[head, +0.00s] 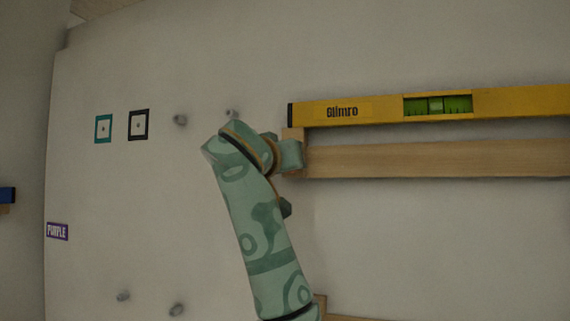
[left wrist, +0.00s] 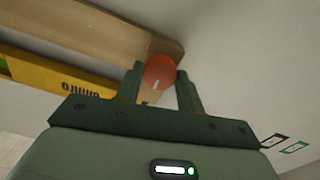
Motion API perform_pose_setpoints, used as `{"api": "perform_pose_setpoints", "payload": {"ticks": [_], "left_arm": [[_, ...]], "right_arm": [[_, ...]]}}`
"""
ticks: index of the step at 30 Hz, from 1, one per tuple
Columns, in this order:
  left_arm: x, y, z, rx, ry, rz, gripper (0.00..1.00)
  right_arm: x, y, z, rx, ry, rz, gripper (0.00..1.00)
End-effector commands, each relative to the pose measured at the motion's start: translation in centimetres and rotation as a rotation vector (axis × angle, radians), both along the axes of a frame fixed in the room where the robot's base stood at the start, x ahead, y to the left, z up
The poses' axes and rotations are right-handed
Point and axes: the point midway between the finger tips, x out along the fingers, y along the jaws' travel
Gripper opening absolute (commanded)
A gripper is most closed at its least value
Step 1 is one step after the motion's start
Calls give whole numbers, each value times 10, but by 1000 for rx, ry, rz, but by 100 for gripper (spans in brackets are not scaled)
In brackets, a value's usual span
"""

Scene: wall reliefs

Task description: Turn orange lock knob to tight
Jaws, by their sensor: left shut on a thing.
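The orange lock knob (left wrist: 158,73) shows in the left wrist view at the end of a wooden rail (left wrist: 100,32). It is round, with a short white line on its face. My left gripper (left wrist: 160,78) is shut on the knob, one finger on each side of it. In the head view my left gripper (head: 291,156) is at the left end of the wooden rail (head: 430,158), and the knob is hidden there. No mark for tight can be read. My right gripper is in neither view.
A yellow level (head: 380,110) with a green vial rests above the rail. A teal square frame (head: 103,128) and a black one (head: 138,124) hang to the left. Several grey pegs and a purple label (head: 57,231) are on the pale wall. The wall below the rail is largely bare.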

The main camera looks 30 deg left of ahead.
Motion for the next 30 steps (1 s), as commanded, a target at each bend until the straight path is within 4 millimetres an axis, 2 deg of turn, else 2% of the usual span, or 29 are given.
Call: {"api": "perform_pose_setpoints", "payload": {"ticks": [11,30], "left_arm": [[0,-1,-1,170,40,-1,15],[0,0,-1,753,179,0,15]], "right_arm": [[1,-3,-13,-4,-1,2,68],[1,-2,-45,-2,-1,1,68]]}}
